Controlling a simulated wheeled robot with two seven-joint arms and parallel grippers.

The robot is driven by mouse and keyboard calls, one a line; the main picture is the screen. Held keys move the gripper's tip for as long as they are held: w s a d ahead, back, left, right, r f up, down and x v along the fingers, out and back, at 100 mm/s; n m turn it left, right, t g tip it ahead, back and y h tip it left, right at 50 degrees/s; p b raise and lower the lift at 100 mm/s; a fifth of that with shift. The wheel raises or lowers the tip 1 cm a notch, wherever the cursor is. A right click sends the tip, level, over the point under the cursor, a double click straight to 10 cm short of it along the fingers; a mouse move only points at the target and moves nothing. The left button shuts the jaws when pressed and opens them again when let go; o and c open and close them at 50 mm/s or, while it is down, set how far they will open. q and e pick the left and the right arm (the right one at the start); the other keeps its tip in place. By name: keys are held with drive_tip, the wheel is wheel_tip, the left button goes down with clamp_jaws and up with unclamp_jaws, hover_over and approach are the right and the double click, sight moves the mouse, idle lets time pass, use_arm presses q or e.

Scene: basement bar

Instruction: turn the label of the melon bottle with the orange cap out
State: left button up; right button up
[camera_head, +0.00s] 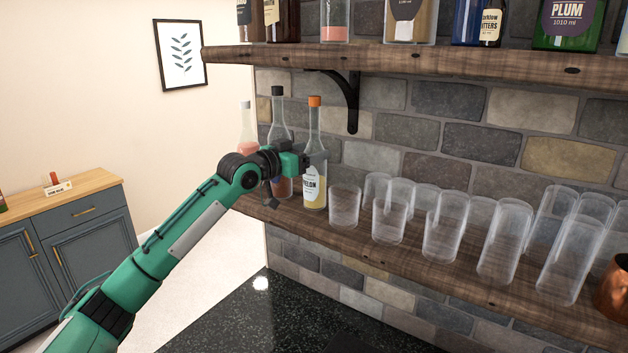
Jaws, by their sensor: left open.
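The melon bottle (316,150) is clear with an orange cap and stands upright on the lower shelf. My left gripper (298,162) is open beside the bottle's left side, at about the height of the label's top. I cannot tell whether the gripper touches the melon bottle. My right gripper is not in view.
A pale-capped bottle (246,126) stands at the shelf's left end. Several clear glasses (344,206) stand right of the melon bottle, with a copper mug (614,290) at far right. The upper shelf (420,60) and its bracket (350,98) hang above. A dark counter (300,318) lies below.

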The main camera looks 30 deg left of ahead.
use_arm(q)
drive_tip(key=b+v, duration=0.3)
drive_tip(key=v, duration=0.6)
drive_tip(key=shift+s+b, duration=0.35)
drive_tip(key=shift+s, duration=0.05)
drive_tip(key=shift+a, duration=0.15)
